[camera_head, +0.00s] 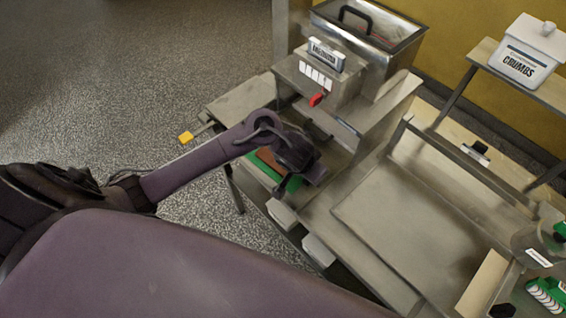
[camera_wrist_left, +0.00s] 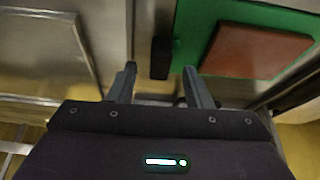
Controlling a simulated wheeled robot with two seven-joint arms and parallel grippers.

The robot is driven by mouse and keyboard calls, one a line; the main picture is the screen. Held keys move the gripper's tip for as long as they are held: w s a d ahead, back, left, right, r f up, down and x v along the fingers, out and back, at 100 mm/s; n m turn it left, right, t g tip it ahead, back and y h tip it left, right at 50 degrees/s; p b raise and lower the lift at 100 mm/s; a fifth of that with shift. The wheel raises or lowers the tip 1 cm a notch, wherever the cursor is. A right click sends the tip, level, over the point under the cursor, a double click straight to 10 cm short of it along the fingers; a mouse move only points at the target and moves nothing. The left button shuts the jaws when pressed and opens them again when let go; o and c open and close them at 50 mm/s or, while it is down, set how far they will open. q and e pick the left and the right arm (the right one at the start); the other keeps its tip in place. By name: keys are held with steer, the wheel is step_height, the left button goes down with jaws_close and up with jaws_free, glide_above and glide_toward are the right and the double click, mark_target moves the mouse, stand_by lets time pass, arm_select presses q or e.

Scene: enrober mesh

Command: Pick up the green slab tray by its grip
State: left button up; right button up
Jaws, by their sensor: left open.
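The green slab tray (camera_head: 262,173) lies at the left end of the steel machine in the head view, partly hidden by my left arm. In the left wrist view the green tray (camera_wrist_left: 195,22) fills the upper right, with a flat brown slab (camera_wrist_left: 256,52) on it. Its dark grip (camera_wrist_left: 160,57) projects from the tray's left edge. My left gripper (camera_wrist_left: 160,70) is open and empty. Its two fingers point toward the grip, which appears between the fingertips in the picture; I see no contact. In the head view my left gripper (camera_head: 306,176) hangs over the tray's right end.
The machine housing with a red knob (camera_head: 316,99) stands behind the tray. A steel-topped bench (camera_head: 400,225) lies to the right. A white crumbs tub (camera_head: 530,52) stands on a shelf at the upper right. Open floor lies to the left.

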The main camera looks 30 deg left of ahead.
arm_select(q)
steer(key=x, duration=0.2)
steer(key=shift+w+f, duration=0.1)
steer(key=shift+f, duration=0.15)
steer(key=c, duration=0.8)
